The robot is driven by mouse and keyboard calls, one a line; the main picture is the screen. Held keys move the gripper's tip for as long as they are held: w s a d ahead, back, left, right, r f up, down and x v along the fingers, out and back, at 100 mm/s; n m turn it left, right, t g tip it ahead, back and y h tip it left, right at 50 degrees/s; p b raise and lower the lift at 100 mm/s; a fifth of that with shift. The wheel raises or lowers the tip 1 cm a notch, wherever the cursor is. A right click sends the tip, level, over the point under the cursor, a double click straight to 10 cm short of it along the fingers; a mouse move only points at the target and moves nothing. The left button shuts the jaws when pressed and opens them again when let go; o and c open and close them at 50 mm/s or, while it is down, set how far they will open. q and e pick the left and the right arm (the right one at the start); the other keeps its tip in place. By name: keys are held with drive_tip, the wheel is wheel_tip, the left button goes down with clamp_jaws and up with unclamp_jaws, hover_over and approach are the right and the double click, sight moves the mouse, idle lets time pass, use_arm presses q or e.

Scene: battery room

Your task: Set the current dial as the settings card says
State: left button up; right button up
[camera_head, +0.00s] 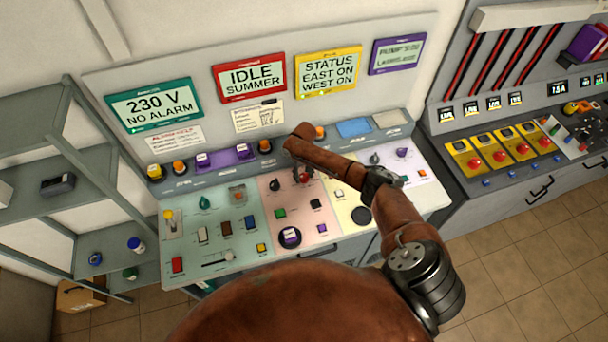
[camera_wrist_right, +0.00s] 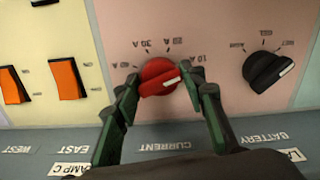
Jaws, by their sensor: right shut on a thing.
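The current dial (camera_wrist_right: 158,77) is a round red knob on a pink panel, above the word CURRENT in the right wrist view, which shows the lettering upside down. Its white pointer mark sits at the knob's right side in that view, roughly toward the 10 A end. The dial also shows in the head view (camera_head: 304,177), partly covered. My right gripper (camera_wrist_right: 160,88) has its two green-padded fingers closed on either side of the dial. The settings card (camera_head: 258,116) is a pale handwritten sheet below the IDLE SUMMER screen; its writing is too small to read. My left gripper is not in view.
A black battery dial (camera_wrist_right: 268,71) stands beside the red dial. Orange switches (camera_wrist_right: 66,78) are on the yellow panel. Several buttons and a slider (camera_head: 218,260) cover the console. A grey shelf (camera_head: 60,130) stands at left; the tiled floor (camera_head: 540,270) at right is clear.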

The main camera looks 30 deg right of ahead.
sight(304, 175)
drive_tip(key=o, duration=1)
drive_tip(key=shift+r, duration=0.1)
wheel_tip(304, 175, up, 12)
drive_tip(key=shift+a, duration=0.1)
idle(0.5)
